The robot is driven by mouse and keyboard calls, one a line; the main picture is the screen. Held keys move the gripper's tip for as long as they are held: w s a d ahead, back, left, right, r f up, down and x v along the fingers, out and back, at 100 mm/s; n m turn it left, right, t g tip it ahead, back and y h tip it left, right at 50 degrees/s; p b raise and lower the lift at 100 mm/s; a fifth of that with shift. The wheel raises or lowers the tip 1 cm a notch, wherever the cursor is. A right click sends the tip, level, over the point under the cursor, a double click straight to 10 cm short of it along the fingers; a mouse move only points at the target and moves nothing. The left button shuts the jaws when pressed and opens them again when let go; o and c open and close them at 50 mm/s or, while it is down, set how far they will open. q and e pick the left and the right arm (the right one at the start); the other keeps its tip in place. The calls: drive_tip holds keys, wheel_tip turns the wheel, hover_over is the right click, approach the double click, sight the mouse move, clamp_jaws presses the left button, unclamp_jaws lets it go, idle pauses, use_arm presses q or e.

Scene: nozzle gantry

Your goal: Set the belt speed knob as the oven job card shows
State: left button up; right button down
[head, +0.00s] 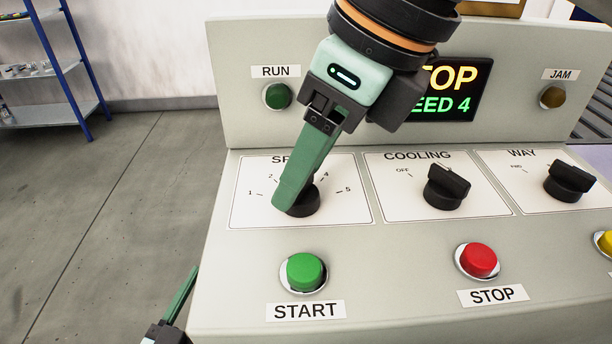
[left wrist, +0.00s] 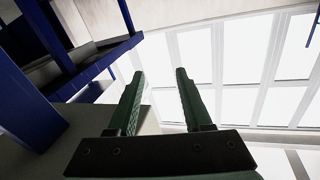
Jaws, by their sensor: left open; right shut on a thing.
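The black belt speed knob (head: 303,203) sits on the white speed dial plate (head: 345,212) in the head view. Marks 1, 2, 4 and 5 show around it; the rest of the scale and part of the label are hidden. My right gripper (head: 291,195) reaches down from above and is shut on the knob, covering most of its grip. The display (head: 462,92) is partly covered by my right arm; it reads "...OP" and "...EED 4". My left gripper (left wrist: 158,98) is open and empty; it also shows at the lower left of the head view (head: 180,295). I cannot make out the job card.
The cooling knob (head: 447,187) and way knob (head: 569,182) are to the right. Below are the green start button (head: 304,271) and red stop button (head: 478,260). A RUN lamp (head: 277,96) and JAM lamp (head: 551,97) are above. Open floor lies left, with a blue shelf (head: 50,70) behind.

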drive_tip(key=m+b, duration=0.1)
drive_tip(key=m+t, duration=0.1)
drive_tip(key=shift+s+f+m+h+b, duration=0.1)
drive_tip(key=shift+f+m+h+b, duration=0.05)
drive_tip(key=shift+m+h+b, duration=0.2)
drive_tip(key=m+h+b, duration=0.1)
drive_tip(key=m, duration=0.2)
drive_tip(key=shift+a+t, duration=0.1)
drive_tip(key=shift+t, duration=0.3)
drive_tip(key=shift+m+b, duration=0.35)
drive_tip(key=shift+b, duration=0.05)
use_arm(q)
drive_tip(key=s+d+r+m+t+h, duration=0.1)
drive_tip(key=s+r+m+t+h, duration=0.1)
drive_tip(key=r, duration=0.6)
drive_tip(key=s+d+r+m+t+h, duration=0.1)
drive_tip(key=s+r+m+t+h, duration=0.1)
drive_tip(key=s+r+m+h, duration=0.3)
drive_tip(key=shift+r+m+t+h, duration=0.3)
drive_tip(key=shift+r+m+h, duration=0.1)
drive_tip(key=shift+r+h, duration=1.25)
use_arm(e)
drive_tip(key=shift+m+h, duration=0.35)
drive_tip(key=shift+m, duration=0.45)
use_arm(q)
drive_tip(key=shift+s+b, duration=0.1)
drive_tip(key=shift+b, duration=0.2)
use_arm(e)
drive_tip(key=shift+c, duration=1.4)
unclamp_jaws()
